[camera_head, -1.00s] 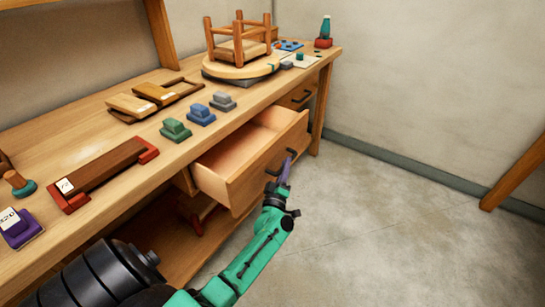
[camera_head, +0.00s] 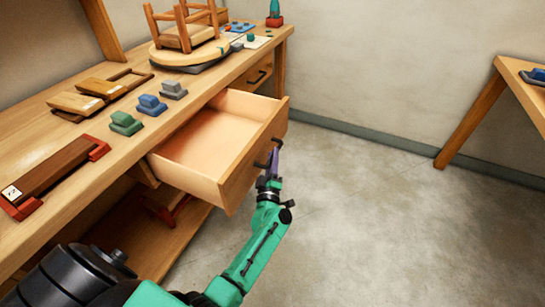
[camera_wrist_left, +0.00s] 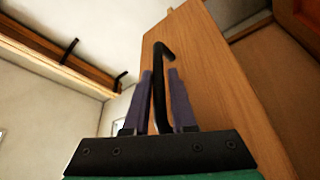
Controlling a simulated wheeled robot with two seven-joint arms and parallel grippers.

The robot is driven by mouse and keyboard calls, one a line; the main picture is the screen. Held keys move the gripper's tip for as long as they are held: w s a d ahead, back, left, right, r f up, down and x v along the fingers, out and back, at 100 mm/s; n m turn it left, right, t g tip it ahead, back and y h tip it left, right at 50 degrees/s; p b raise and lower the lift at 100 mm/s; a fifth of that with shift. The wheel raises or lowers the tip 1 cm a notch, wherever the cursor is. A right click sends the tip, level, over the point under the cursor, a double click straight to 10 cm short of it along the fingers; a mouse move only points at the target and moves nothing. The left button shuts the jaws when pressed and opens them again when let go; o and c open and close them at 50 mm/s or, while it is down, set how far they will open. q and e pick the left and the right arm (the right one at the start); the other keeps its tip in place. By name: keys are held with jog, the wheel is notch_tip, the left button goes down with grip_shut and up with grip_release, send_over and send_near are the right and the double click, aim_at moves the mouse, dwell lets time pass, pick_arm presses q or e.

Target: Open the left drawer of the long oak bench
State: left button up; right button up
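The left drawer (camera_head: 215,150) of the long oak bench (camera_head: 60,150) is pulled well out and is empty inside. Its wooden front also fills much of the left wrist view (camera_wrist_left: 215,75). My left gripper (camera_head: 272,162) is at the black bar handle (camera_head: 276,145) on the drawer front. In the left wrist view, its purple fingers (camera_wrist_left: 160,90) lie on both sides of the handle (camera_wrist_left: 159,80), closed on it. My right gripper is in neither view.
Green (camera_head: 125,123), blue (camera_head: 151,105) and grey (camera_head: 173,90) blocks stand along the bench top. A small upturned stool (camera_head: 185,35) rests on a round turntable behind them. Another drawer (camera_head: 260,75) is shut farther along. The floor (camera_head: 370,220) right of the drawer is clear; another table (camera_head: 520,85) stands at right.

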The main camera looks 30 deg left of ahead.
pick_arm(q)
jog(key=shift+o, duration=0.9)
jog(key=shift+s, duration=0.15)
jog(key=v, duration=1.4)
jog(key=shift+d, duration=0.15)
